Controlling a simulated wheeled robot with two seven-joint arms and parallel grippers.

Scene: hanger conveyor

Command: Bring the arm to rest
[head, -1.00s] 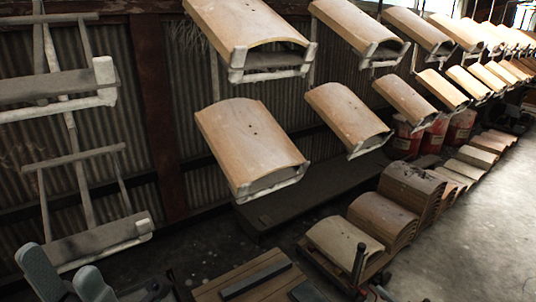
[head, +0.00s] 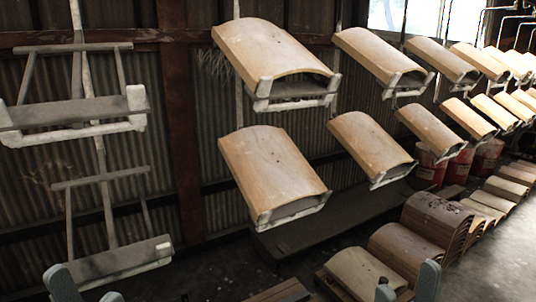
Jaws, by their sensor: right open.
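The right gripper (head: 407,286) shows at the bottom edge, right of centre, as two grey fingertips standing apart with nothing between them. The left gripper (head: 86,290) shows at the bottom left corner as two grey fingertips, also apart, with nothing seen between them. Both are cut off by the lower edge, so the arms behind them are hidden. Both appear in front of the hanging rack and low in the picture.
Curved tan panels (head: 275,170) hang in two rows running back to the right. Empty hanger frames (head: 75,115) hang at the left. Stacked curved panels (head: 430,225) stand on the floor at right, near red drums (head: 430,170). A dark low platform (head: 330,226) lies below the rack.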

